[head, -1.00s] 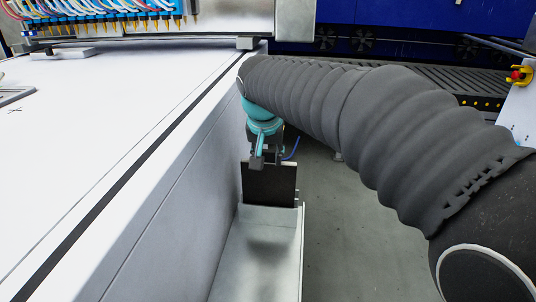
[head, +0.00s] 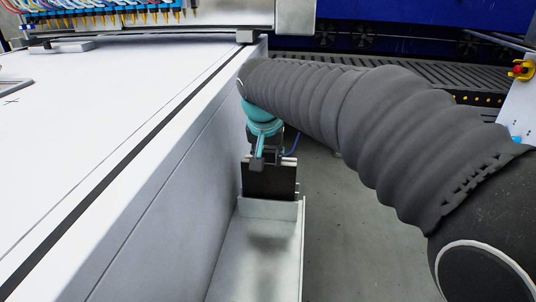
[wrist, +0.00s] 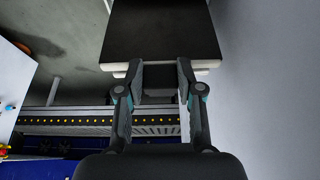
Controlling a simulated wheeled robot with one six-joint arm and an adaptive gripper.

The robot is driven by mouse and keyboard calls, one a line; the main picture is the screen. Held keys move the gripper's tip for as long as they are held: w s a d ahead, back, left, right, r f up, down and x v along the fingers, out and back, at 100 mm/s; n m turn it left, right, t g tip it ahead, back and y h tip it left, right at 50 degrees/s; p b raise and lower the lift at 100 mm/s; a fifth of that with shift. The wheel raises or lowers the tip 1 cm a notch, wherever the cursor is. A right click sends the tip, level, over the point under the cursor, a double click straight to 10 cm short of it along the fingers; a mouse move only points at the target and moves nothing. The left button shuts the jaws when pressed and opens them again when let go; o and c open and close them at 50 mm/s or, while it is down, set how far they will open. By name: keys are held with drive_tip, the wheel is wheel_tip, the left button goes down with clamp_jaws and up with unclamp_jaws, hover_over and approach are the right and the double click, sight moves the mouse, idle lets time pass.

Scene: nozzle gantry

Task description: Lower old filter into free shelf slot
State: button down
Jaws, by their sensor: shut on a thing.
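The old filter is a dark flat panel (head: 269,178) that hangs upright below my gripper (head: 259,160) in the head view. Its lower edge is hidden behind the back rim of a pale metal shelf (head: 254,255) beside the white machine. I cannot tell how deep it sits in the slot, which is hidden. In the wrist view, my gripper (wrist: 160,78) has both fingers on a dark tab at the near edge of the filter. The filter's dark face (wrist: 160,32) shows beyond the fingertips, with a pale strip along its near edge.
The white machine table (head: 110,125) with its tall side wall stands close to the left of the shelf. A nozzle row (head: 110,20) hangs at the back left. Grey floor (head: 350,240) is open to the right. A dark slatted conveyor (head: 400,75) lies behind.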

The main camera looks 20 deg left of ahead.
drive_tip(key=shift+f, duration=0.15)
drive_tip(key=shift+f, duration=0.4)
idle(0.4)
drive_tip(key=c, duration=0.7)
unclamp_jaws()
drive_tip(key=shift+o, duration=0.2)
drive_tip(key=v, duration=1.2)
